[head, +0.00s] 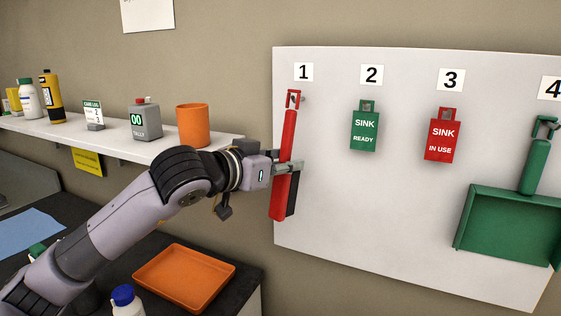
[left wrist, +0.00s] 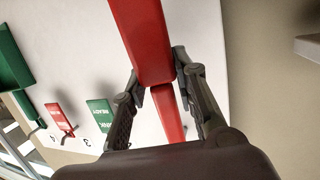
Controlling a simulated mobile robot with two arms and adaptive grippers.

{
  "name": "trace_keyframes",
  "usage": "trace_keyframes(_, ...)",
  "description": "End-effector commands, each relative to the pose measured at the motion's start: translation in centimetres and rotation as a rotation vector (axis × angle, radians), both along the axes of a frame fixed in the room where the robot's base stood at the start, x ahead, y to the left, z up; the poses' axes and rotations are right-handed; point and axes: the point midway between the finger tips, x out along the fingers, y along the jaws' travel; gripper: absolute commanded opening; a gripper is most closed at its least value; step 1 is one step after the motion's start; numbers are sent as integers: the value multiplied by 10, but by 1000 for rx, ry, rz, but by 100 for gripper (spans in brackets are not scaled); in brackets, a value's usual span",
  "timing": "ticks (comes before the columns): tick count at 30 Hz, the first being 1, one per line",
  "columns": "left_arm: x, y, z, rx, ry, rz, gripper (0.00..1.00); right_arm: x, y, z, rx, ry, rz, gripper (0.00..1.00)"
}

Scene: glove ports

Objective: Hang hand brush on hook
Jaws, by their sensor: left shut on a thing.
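The red hand brush (head: 288,140) is nearly upright in front of the white board, under the number 1 label. Its dark bristle side (head: 292,194) faces right. The loop at its top (head: 293,99) is at the hook under number 1; I cannot tell whether the loop is around the hook or just in front of it. My left gripper (head: 287,168) is shut on the brush around its middle. In the left wrist view the fingers (left wrist: 162,88) close on both sides of the red brush (left wrist: 147,40). My right gripper is not in view.
The white board (head: 400,210) also holds a green sign (head: 364,130), a red sign (head: 442,138) and a green dustpan (head: 508,228). A shelf (head: 110,128) with an orange cup (head: 193,125) is at left. An orange tray (head: 185,278) lies on the dark counter below.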

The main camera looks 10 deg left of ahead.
Motion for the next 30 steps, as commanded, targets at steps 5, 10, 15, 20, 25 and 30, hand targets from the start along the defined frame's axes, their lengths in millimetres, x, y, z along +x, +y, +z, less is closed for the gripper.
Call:
trace_keyframes(5, 11, -2, 0, 0, 1, 0, 0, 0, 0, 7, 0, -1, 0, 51)
trace_keyframes(10, 19, -4, -8, 1, 0, 0, 0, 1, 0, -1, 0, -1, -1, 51)
trace_keyframes(15, 23, -4, -11, 1, -1, 1, 0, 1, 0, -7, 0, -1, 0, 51)
trace_keyframes(20, 25, -5, -11, 1, -1, 1, 0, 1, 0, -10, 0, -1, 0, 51)
trace_keyframes(25, 25, -5, -11, 1, 0, 0, 0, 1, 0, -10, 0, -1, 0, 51)
trace_keyframes(30, 25, -5, -11, 1, 0, 0, 0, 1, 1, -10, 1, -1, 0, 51)
